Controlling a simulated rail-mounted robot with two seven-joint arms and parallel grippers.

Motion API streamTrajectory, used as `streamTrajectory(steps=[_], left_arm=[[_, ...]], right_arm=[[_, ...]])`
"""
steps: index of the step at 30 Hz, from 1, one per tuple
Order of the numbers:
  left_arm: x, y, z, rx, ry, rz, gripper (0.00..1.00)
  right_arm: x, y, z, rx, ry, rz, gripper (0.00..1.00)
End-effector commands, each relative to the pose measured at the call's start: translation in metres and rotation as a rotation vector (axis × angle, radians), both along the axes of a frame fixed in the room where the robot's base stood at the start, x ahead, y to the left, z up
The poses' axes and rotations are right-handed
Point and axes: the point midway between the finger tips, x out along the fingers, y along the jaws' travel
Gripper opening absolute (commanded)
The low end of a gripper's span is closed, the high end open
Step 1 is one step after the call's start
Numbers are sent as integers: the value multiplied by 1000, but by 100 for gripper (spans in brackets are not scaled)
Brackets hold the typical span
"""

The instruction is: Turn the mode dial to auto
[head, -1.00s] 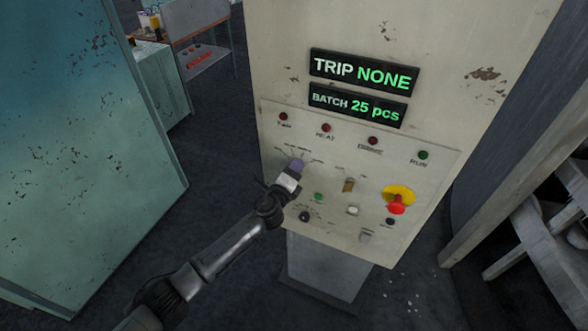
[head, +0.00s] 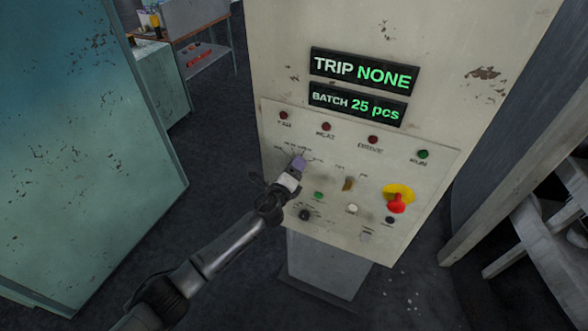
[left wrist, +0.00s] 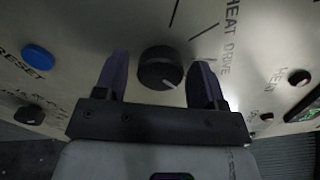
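The mode dial (left wrist: 160,68) is a round black knob with a white pointer mark, on the beige panel in the left wrist view. Its mark points toward the lower right of that picture. My left gripper (head: 299,164) is at the panel's upper left in the head view and covers the dial there. In the left wrist view its two purple fingers stand on either side of the dial, open, with narrow gaps that look clear. Lettering reading HEAT and DRIVE lies beside the dial; I cannot read an auto mark. My right gripper is not in view.
A red emergency button on a yellow base (head: 398,198), a brown switch (head: 348,184), a green button (head: 319,196) and a white button (head: 352,209) share the panel. A blue RESET button (left wrist: 38,58) is near the left finger. Displays read TRIP NONE and BATCH 25 pcs.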

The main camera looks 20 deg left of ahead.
Motion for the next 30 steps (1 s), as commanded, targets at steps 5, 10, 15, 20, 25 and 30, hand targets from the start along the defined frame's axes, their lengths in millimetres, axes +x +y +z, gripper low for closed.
streamTrajectory(steps=[5, 10, 15, 20, 25, 30], left_arm=[[0, 0, 0, -1, 0, 0, 69], [-2, 1, 0, -1, 0, 0, 69], [-17, 2, 0, 0, 0, 0, 69], [-45, 4, -1, -1, 1, -1, 69], [-77, 6, -1, -1, 1, -1, 69], [-105, 8, -1, -1, 1, -1, 69]], right_arm=[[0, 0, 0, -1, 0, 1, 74], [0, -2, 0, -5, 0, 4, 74], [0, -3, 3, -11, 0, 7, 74], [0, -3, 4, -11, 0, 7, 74], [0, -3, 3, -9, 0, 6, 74], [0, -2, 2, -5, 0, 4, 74]])
